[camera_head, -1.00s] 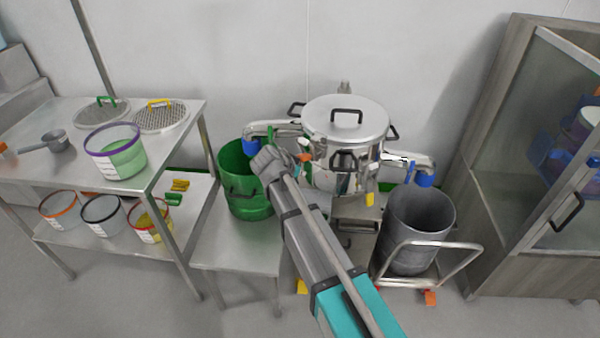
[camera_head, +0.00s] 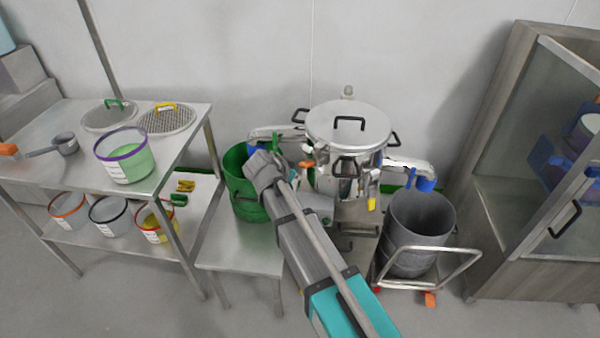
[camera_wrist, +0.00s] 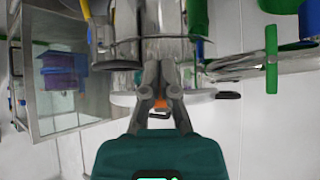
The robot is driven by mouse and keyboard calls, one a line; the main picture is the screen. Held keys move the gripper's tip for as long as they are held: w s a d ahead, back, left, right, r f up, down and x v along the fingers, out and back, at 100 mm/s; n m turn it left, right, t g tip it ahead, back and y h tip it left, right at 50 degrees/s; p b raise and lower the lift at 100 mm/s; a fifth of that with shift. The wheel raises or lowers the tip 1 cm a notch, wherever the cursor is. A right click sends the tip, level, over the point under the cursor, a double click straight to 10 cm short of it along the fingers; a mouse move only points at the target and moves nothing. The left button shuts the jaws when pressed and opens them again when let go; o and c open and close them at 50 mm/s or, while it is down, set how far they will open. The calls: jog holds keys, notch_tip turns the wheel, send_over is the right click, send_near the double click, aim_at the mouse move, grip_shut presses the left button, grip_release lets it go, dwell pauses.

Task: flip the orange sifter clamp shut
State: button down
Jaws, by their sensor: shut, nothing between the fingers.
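The sifter (camera_head: 348,128) is a round steel vessel with a lidded top, standing against the wall. A small orange clamp (camera_head: 307,164) sits at its left side below the lid. In the wrist view, an orange piece (camera_wrist: 162,101), likely this clamp, shows through the gap between my fingers. My gripper (camera_wrist: 161,66) is shut and empty, its fingertips close to the sifter's steel side. I cannot tell whether the fingers touch the clamp. In the head view my forearm and wrist largely hide my gripper, and the clamp's exact angle is too small to read.
A green bin (camera_head: 245,190) stands left of the sifter on a low steel table (camera_head: 240,258). A grey drum (camera_head: 417,225) on a trolley stands at right. A steel rack (camera_head: 85,160) with tubs is at left, and a glazed cabinet (camera_head: 540,170) at far right.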

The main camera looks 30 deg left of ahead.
jog(key=p+v, duration=0.5)
jog(key=v, duration=0.3)
jog(key=shift+s+r, duration=0.2)
jog(key=shift+r, duration=0.05)
jog(key=shift+r+p, duration=0.1)
jog(key=shift+p, duration=0.2)
jog(key=t+p, duration=0.1)
jog(key=p, duration=0.2)
send_near(305, 161)
notch_tip(305, 161, up, 2)
jog(key=shift+s+d, duration=0.1)
jog(key=shift+s, duration=0.1)
jog(key=shift+w, duration=0.1)
jog(key=shift+b+x, duration=3.05)
jog(key=shift+x, duration=1.9)
